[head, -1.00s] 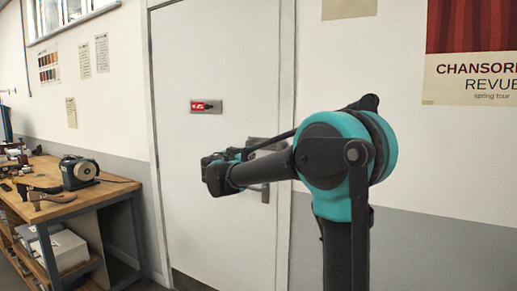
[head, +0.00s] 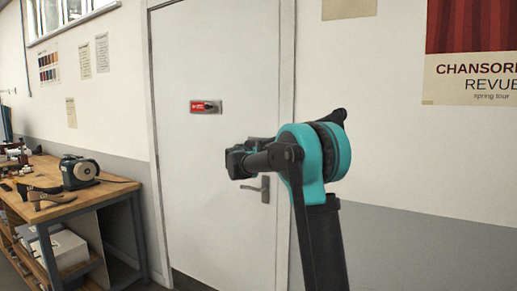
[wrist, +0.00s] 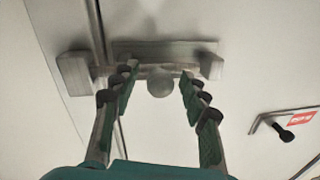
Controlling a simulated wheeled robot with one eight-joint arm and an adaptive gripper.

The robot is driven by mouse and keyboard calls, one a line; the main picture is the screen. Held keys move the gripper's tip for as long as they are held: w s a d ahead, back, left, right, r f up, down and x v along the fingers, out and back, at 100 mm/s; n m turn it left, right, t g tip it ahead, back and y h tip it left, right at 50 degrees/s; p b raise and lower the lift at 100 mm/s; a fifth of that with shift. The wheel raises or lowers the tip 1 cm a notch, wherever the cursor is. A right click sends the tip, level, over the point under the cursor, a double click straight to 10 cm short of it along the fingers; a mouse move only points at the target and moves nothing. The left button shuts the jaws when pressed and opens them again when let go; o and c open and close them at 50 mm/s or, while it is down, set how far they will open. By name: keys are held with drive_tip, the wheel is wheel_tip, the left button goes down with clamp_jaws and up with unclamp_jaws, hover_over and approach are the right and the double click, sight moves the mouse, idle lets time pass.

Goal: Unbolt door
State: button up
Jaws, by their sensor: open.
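The white door (head: 215,60) is shut in the head view. In the wrist view a grey metal slide bolt (wrist: 165,48) is mounted on it, with a round knob (wrist: 160,86) and a bar that reaches across the door gap to a keeper block (wrist: 73,72). My gripper (wrist: 158,78) is open, its fingers to either side of the knob; whether they touch it I cannot tell. In the head view my gripper (head: 237,160) is in front of the door above the lever handle (head: 262,188), and my arm hides most of the bolt.
A red-marked plate (head: 205,107) with a dark turn piece is on the door, also seen in the wrist view (wrist: 300,119). A wooden workbench (head: 80,198) with a grinder (head: 80,172) stands at left. A poster (head: 470,75) hangs at right.

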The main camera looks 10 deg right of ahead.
clamp_jaws()
idle(0.3)
drive_tip(key=shift+w+a+r, duration=0.1)
drive_tip(key=shift+w+a, duration=0.65)
drive_tip(key=shift+a, duration=0.25)
drive_tip(key=shift+w+a, duration=0.7)
drive_tip(key=shift+a, duration=0.3)
unclamp_jaws()
drive_tip(key=shift+a, duration=0.1)
